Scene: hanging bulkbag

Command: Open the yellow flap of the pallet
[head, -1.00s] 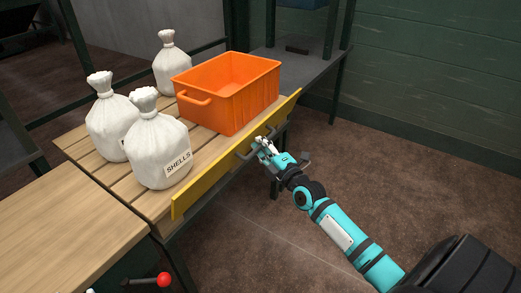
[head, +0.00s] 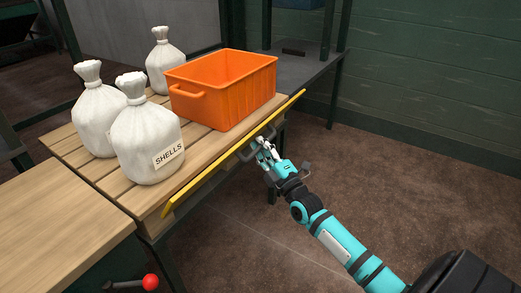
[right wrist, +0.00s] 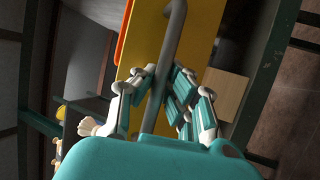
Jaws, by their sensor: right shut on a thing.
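The yellow flap (head: 235,152) runs along the right edge of the wooden pallet (head: 100,184). It is tilted outward, and it also shows in the right wrist view (right wrist: 202,35). A grey bar handle (head: 247,153) stands out from the flap and crosses the right wrist view (right wrist: 172,45). My right gripper (head: 264,148) is shut on this handle, with its fingers on both sides of the bar in the right wrist view (right wrist: 160,88). My left gripper is not in view.
An orange crate (head: 225,100) and three white sacks (head: 147,130) stand on the pallet. A wooden surface (head: 60,232) lies at the front left. A red-knobbed lever (head: 150,282) is at the bottom. Open floor (head: 420,200) lies to the right.

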